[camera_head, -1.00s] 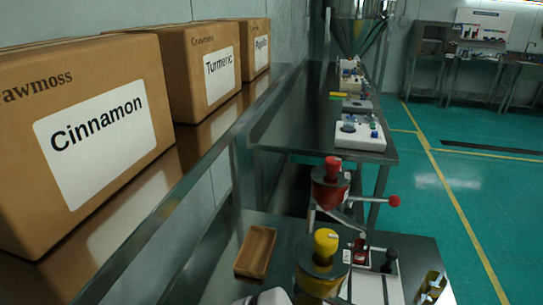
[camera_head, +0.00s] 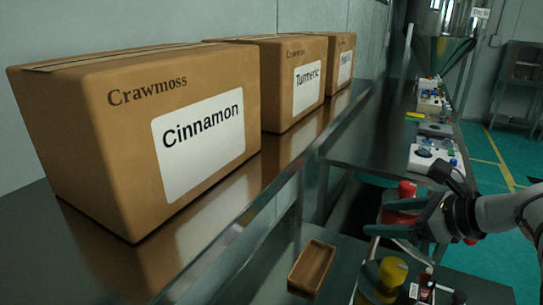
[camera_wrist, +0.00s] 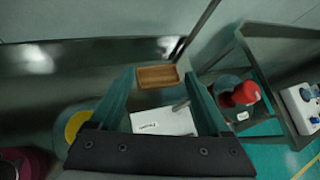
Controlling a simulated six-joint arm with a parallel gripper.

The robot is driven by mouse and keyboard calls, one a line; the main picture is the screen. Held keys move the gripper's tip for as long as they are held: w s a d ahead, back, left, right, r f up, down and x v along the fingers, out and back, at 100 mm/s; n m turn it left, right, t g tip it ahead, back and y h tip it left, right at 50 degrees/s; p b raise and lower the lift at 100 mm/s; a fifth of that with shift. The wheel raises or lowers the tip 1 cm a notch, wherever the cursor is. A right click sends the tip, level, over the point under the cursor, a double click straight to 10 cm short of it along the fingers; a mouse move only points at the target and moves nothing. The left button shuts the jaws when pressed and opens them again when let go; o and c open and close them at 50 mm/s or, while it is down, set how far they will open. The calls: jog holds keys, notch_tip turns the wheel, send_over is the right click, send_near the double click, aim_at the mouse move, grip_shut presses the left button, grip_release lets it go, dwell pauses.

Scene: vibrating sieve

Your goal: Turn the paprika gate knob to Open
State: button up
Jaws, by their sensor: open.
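My gripper (camera_head: 372,217) is in the head view at the right, with two teal fingers spread and nothing between them. It is in front of the red-topped device (camera_head: 407,189), hiding part of it. In the wrist view the open gripper (camera_wrist: 158,80) shows a white labelled plate (camera_wrist: 172,121) between its fingers; the label is too small to read. The red-topped device (camera_wrist: 244,93) stands right of the fingers. A yellow top (camera_head: 393,272) shows below the gripper and, in the wrist view, left of the fingers (camera_wrist: 77,125). I cannot tell which part is the paprika gate knob.
A wooden tray (camera_head: 312,265) lies on the lower metal table. Boxes labelled Cinnamon (camera_head: 190,135), Turmeric (camera_head: 295,85) and apparently Paprika (camera_head: 342,68) stand on the metal shelf (camera_head: 265,225). White control units (camera_head: 430,160) sit on the table behind.

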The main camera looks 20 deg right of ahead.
aim_at(410, 186)
jog(key=s+d+r+m+t+h, duration=0.2)
jog(key=d+m, duration=0.1)
jog(key=d, duration=0.4)
jog(key=s+d+r+m+t+h, duration=0.1)
jog(key=s+d+m+h, duration=0.15)
jog(key=d, duration=0.45)
jog(key=shift+m+y, duration=0.45)
jog(key=x, duration=1.6)
jog(key=shift+w+d+r, duration=0.15)
jog(key=shift+w+r, duration=0.05)
jog(key=shift+r, duration=0.05)
grip_shut()
